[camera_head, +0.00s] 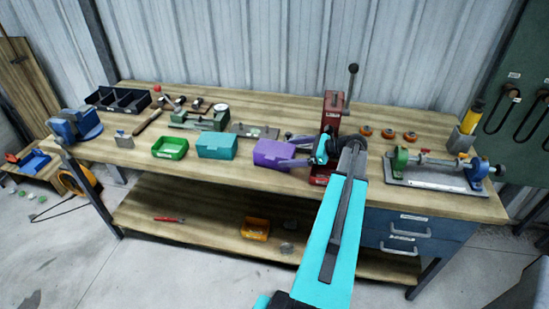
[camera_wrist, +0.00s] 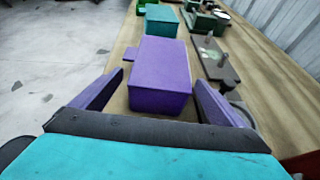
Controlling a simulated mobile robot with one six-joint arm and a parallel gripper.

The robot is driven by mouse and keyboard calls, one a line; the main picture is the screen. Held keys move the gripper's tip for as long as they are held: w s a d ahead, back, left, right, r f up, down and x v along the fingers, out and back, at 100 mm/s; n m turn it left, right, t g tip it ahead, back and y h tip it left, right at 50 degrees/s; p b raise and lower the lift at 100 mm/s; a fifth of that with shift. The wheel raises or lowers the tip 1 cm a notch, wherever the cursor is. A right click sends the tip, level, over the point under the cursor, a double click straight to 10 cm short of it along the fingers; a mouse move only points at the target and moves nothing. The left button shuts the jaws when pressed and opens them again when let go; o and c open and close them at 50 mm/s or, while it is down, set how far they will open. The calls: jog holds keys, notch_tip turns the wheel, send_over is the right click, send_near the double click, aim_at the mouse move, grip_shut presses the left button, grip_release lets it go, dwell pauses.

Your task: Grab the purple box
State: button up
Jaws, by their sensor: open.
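The purple box (camera_head: 271,152) stands on the workbench in the head view, right of a teal box (camera_head: 216,146). In the wrist view the purple box (camera_wrist: 160,76) fills the middle, closed, with a small tab on its left side. My gripper (camera_head: 300,153) comes in from the right of the box in the head view. In the wrist view my gripper (camera_wrist: 160,98) is open, with one purple finger on each side of the box's near end. I cannot tell whether either finger touches it. The teal box (camera_wrist: 161,21) stands beyond it.
A green bin (camera_head: 170,148) stands left of the teal box. A red press (camera_head: 330,118) with a lever stands close behind my gripper. A flat metal plate (camera_wrist: 217,62) lies right of the purple box in the wrist view. The bench's front edge is close by.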

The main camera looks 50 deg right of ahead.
aim_at(279, 153)
jog(key=shift+r+p+x, duration=0.2)
jog(key=shift+p+x, duration=0.85)
jog(key=shift+x, duration=0.85)
jog(key=shift+w+a+f, duration=0.25)
jog(key=shift+w+f, duration=0.1)
jog(key=shift+w, duration=0.2)
jog(key=shift+c, duration=0.2)
jog(key=c, duration=1.3)
jog(key=shift+r, duration=0.25)
